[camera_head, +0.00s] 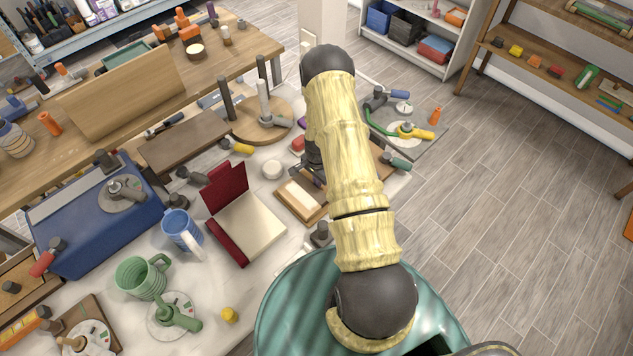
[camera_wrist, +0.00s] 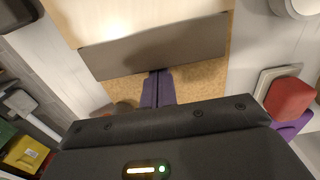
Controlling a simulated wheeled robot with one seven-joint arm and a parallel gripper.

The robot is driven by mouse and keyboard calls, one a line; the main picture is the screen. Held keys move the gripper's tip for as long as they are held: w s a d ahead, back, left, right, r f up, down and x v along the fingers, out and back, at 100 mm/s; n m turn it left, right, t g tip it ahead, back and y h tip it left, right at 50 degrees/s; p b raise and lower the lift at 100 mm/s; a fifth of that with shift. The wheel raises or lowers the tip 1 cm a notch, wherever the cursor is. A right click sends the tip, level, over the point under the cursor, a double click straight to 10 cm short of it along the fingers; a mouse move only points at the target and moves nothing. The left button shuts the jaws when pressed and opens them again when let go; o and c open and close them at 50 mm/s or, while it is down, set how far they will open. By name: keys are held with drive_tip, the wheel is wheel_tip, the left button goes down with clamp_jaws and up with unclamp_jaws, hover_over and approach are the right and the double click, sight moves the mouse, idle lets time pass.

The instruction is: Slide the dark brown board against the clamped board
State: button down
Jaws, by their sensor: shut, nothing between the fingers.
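The dark brown board (camera_wrist: 155,46) lies in the wrist view on a cork-coloured base (camera_wrist: 214,70). It sits slightly skewed. A pale wood board (camera_wrist: 130,15) lies directly beyond its far edge; I see no clear gap between them, but cannot tell if they touch all along. My gripper (camera_wrist: 157,74) has its purple fingers shut and empty. Their tips are at the middle of the dark board's near edge, seemingly against it. In the head view my arm hides most of the gripper; the pale board (camera_head: 301,198) shows below it. No clamp on it is clearly visible.
A red block (camera_wrist: 290,97) lies to the right in the wrist view, with a white round item (camera_wrist: 297,7) beyond. In the head view an open dark red box (camera_head: 246,226), a blue mug (camera_head: 181,231) and a round wooden stand (camera_head: 263,127) crowd the table.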

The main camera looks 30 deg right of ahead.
drive_tip(key=d, duration=0.1)
drive_tip(key=w+d+b, duration=0.1)
drive_tip(key=d, duration=0.1)
drive_tip(key=shift+w+d+r+b, duration=0.15)
drive_tip(key=shift+d+r+b, duration=0.15)
drive_tip(key=shift+d+r, duration=0.05)
wheel_tip(320, 180, up, 9)
drive_tip(key=b, duration=0.2)
drive_tip(key=shift+a+r, duration=0.15)
drive_tip(key=shift+s, duration=0.2)
drive_tip(key=s+a+r+n+t, duration=0.1)
drive_tip(key=s+a+r+n, duration=0.3)
drive_tip(key=r, duration=0.3)
drive_tip(key=s+a+r+n, duration=0.2)
drive_tip(key=a+r+n, duration=0.1)
drive_tip(key=a+r, duration=0.3)
drive_tip(key=s+a+r+n+t, duration=0.1)
drive_tip(key=s+a+r+n, duration=0.5)
drive_tip(key=s, duration=0.5)
wheel_tip(320, 180, up, 2)
drive_tip(key=shift+r+n+t, duration=0.15)
drive_tip(key=shift+n+t, duration=0.15)
drive_tip(key=shift+n, duration=0.4)
